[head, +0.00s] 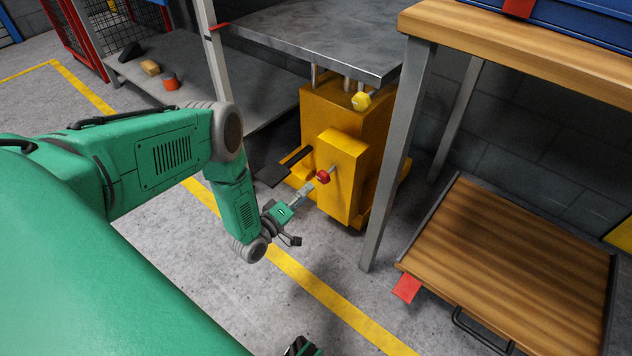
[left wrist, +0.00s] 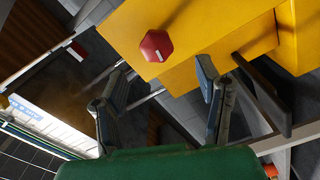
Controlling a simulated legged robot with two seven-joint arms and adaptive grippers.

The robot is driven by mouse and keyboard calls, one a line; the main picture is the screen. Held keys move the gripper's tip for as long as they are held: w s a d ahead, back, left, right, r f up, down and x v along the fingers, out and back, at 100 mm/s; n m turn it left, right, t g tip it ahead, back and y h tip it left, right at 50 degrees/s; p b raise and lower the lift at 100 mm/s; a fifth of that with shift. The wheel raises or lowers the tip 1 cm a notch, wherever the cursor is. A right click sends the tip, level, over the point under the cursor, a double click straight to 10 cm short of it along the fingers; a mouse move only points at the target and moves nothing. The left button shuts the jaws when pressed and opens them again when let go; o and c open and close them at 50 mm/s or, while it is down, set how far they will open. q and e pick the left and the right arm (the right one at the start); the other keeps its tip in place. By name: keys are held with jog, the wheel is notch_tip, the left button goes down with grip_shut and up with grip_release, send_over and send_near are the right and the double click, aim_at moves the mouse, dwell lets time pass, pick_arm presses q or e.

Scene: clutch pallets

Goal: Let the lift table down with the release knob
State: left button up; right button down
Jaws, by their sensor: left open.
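The lift table has a yellow body (head: 335,110) under a flat grey top (head: 320,35), which is raised on posts. A red knob (head: 323,177) sticks out from the yellow front box. A yellow knob (head: 362,101) sits higher, just under the top. My left gripper (head: 303,214) is open and empty, just in front of the red knob. In the left wrist view the red knob (left wrist: 156,45) shows beyond and between the spread fingertips (left wrist: 162,70), apart from them. A small dark and green part at the bottom edge (head: 300,347) may be my right gripper.
A black pedal (head: 272,174) juts from the yellow body's left side. A wooden bench (head: 520,50) with a grey leg (head: 390,170) stands at right. A low wooden-topped cart (head: 510,260) is at lower right. A grey shelf (head: 190,75) with small items stands at left.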

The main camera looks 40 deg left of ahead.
pick_arm(q)
jog(key=shift+s+a, duration=0.15)
jog(key=shift+s, duration=1)
jog(key=shift+s+a, duration=0.1)
jog(key=shift+s, duration=1)
jog(key=s+d+f+m+g+h, duration=0.1)
jog(key=s+d+m+g, duration=0.25)
jog(key=d+g, duration=0.2)
jog(key=s+d+f+m+g, duration=0.1)
jog(key=s+d+m+g, duration=0.25)
jog(key=d, duration=0.35)
jog(key=s+d+r+m+g, duration=0.1)
jog(key=s+r+m+g, duration=0.3)
jog(key=s, duration=0.6)
jog(key=s+a+r+m+g+y, duration=0.25)
jog(key=s+r+g, duration=0.2)
jog(key=s, duration=0.55)
notch_tip(320, 180, up, 17)
jog(key=p, duration=1.8)
jog(key=shift+w+a, duration=0.15)
jog(key=shift+w, duration=0.25)
jog(key=shift+w+f, duration=0.1)
jog(key=shift+w, duration=0.05)
